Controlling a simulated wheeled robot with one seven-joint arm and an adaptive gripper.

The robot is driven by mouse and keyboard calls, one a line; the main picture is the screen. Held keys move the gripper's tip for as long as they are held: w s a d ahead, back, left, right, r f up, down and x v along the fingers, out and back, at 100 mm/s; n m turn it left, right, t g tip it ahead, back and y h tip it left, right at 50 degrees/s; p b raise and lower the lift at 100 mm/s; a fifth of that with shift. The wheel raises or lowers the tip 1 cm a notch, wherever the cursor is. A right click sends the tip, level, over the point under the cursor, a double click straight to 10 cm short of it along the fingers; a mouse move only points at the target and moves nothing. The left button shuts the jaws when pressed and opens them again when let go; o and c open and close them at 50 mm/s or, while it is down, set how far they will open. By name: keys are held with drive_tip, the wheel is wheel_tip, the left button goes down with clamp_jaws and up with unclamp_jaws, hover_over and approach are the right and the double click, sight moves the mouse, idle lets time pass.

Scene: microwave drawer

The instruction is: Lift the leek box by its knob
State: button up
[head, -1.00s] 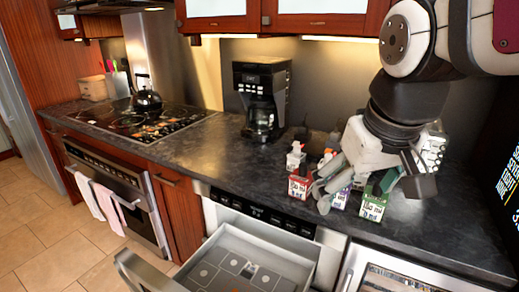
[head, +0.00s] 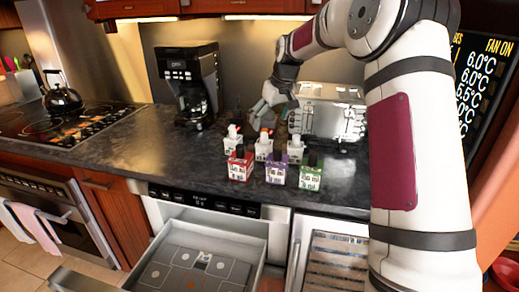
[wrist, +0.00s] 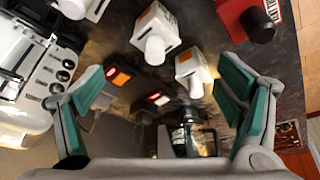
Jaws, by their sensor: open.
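Several small boxes with knobs on top stand on the dark counter. The front row has a red box (head: 240,167), a purple-labelled box (head: 276,172) and a green box (head: 310,177), all with dark knobs. White boxes (head: 264,150) with white knobs stand behind them, and dark boxes are partly hidden at the back. I cannot read which is the leek box. My gripper (head: 270,108) is open and empty above the back of the group. In the wrist view, dark boxes (wrist: 118,78) with red and orange labels and white boxes (wrist: 156,35) lie below the spread fingers (wrist: 160,85).
A silver toaster (head: 328,110) stands close on the right of the boxes. A coffee maker (head: 189,88) is on the left, and a kettle (head: 62,98) sits on the stove. A drawer (head: 262,240) with compartments is open below the counter. Counter between coffee maker and boxes is clear.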

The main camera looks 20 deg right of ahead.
sight(262, 146)
drive_tip(key=shift+w+d+f, duration=0.3)
drive_tip(key=shift+w+f, duration=0.15)
drive_tip(key=shift+f, duration=0.25)
drive_tip(key=x, duration=1.3)
drive_tip(key=shift+w+r, duration=0.1)
drive_tip(key=c, duration=1.2)
